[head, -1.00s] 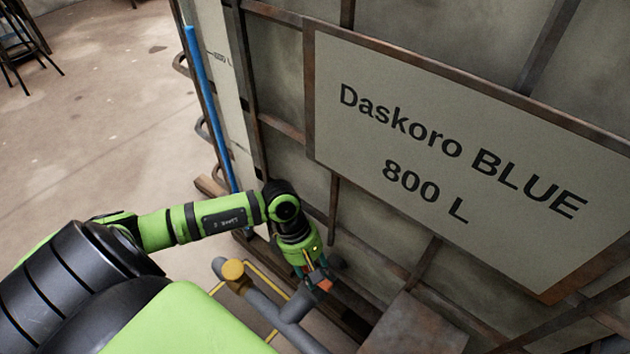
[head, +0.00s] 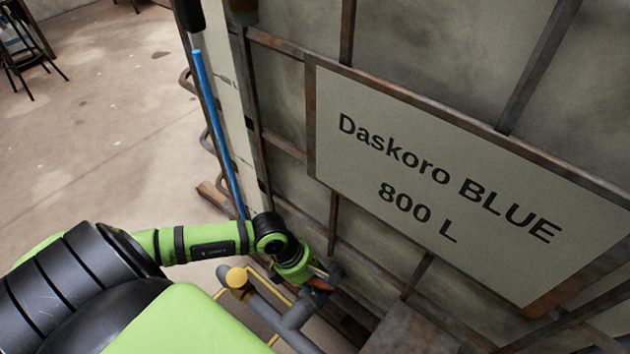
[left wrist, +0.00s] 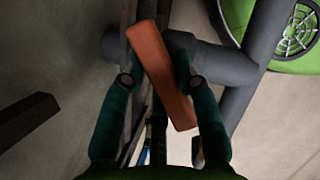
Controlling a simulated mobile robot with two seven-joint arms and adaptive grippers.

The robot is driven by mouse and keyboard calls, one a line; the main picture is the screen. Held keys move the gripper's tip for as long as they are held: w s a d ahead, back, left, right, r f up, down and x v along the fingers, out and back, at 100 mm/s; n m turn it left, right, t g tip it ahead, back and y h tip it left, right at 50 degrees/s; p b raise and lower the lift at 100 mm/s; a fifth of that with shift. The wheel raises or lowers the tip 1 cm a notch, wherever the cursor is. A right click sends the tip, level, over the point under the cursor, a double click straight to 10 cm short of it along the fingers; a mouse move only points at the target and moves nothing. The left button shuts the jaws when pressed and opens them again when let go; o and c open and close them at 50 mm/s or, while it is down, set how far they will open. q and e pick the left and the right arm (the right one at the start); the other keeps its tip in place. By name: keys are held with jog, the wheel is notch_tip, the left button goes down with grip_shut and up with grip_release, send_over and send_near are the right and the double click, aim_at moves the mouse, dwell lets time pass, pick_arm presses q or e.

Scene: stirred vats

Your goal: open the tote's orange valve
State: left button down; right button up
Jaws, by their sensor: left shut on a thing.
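The tote (head: 290,110) is a large grey container in a rusty frame, with a sign reading "Daskoro BLUE 800 L" (head: 440,190). Its orange valve handle (head: 321,285) is low by the grey pipe, mostly hidden by my left gripper (head: 322,280) in the head view. In the left wrist view the orange handle (left wrist: 158,70) is a flat bar, tilted, between the two fingers of my left gripper (left wrist: 157,62). The gripper is shut on it. The valve body is partly hidden behind the handle and fingers. My right gripper is not in view.
Grey pipes (head: 270,312) with a yellow cap (head: 237,278) run low in front of the tote. A blue level tube (head: 220,135) stands on the tote's left side. The floor (head: 110,130) at the left is open, with a dark stool (head: 28,55) far back.

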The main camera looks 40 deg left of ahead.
pick_arm(q)
jog(key=shift+s+r+n+t+y+p, duration=0.2)
jog(key=shift+n+t+y+p, duration=0.1)
jog(key=shift+n+p, duration=0.6)
jog(key=n+p, duration=0.2)
jog(key=shift+n+t+y, duration=0.3)
jog(key=shift+n, duration=0.1)
jog(key=n+p, duration=0.1)
jog(key=n+y+p, duration=0.1)
jog(key=n+p, duration=0.1)
jog(key=shift+a+f+t, duration=0.15)
jog(key=shift+f+t, duration=0.05)
jog(key=shift+t, duration=0.2)
jog(key=shift+f+n, duration=0.1)
jog(key=shift+n, duration=0.3)
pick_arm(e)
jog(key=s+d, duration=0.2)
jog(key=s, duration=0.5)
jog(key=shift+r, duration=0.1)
pick_arm(q)
jog(key=c, duration=0.9)
grip_release()
jog(key=v, duration=1.2)
